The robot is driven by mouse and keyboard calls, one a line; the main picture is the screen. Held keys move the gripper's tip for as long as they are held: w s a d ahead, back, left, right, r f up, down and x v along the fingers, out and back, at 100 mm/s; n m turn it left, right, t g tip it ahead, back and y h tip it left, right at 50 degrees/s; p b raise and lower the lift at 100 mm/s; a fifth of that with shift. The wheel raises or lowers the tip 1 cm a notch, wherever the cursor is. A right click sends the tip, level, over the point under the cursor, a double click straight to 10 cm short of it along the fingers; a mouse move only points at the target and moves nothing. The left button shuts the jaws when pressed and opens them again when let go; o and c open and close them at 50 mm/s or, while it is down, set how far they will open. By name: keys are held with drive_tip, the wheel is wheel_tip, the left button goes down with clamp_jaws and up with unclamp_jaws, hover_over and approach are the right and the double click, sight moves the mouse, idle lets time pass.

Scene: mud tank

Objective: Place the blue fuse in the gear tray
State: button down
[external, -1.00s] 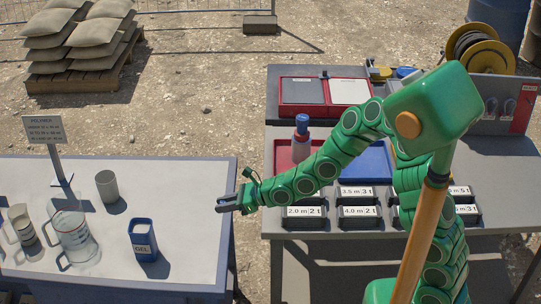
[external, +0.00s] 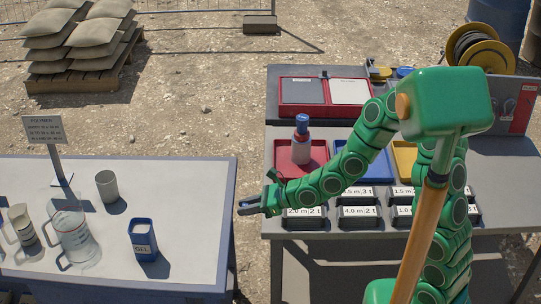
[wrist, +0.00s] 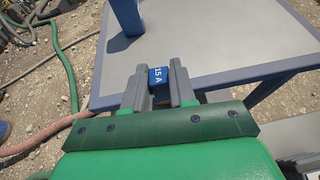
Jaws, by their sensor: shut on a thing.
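My gripper (external: 246,204) is over the gap between the two tables in the external view. In the wrist view my gripper (wrist: 159,70) is shut on a small blue fuse (wrist: 156,77) marked 15 A, held between the fingertips. The fuse is too small to make out in the external view. On the right table are a red tray (external: 284,158), a blue tray (external: 377,175) and a yellow tray (external: 404,158), partly behind my arm. None of them is visibly labelled as the gear tray.
Several black labelled holders (external: 303,216) line the right table's front. A red two-panel case (external: 324,110) lies behind. The left table (external: 190,200) holds a jug, cups and a blue GEL container (external: 143,238).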

drive_tip(key=w+d+r+m+t, duration=0.2)
drive_tip(key=w+d+r, duration=0.1)
drive_tip(key=w+d, duration=1.35)
drive_tip(key=w+d+f+m+t, duration=0.1)
drive_tip(key=w+d, duration=0.2)
drive_tip(key=d, duration=1)
drive_tip(key=w+d+f+m+t, duration=0.1)
drive_tip(key=w+d, duration=0.2)
drive_tip(key=d, duration=1.1)
drive_tip(key=shift+h, duration=0.5)
drive_tip(key=shift+w+a+f, duration=0.45)
drive_tip(key=shift+w+f, duration=1.2)
drive_tip(key=shift+w, duration=0.55)
drive_tip(key=shift+w+a+f, duration=0.4)
drive_tip(key=shift+w+f, duration=1.3)
drive_tip(key=shift+w, duration=0.55)
drive_tip(key=shift+w+a+f, duration=0.45)
drive_tip(key=shift+w+f, duration=1.2)
drive_tip(key=shift+w, duration=0.55)
drive_tip(key=shift+w+f, duration=0.15)
drive_tip(key=shift+f, duration=1.5)
drive_tip(key=shift+f, duration=0.2)
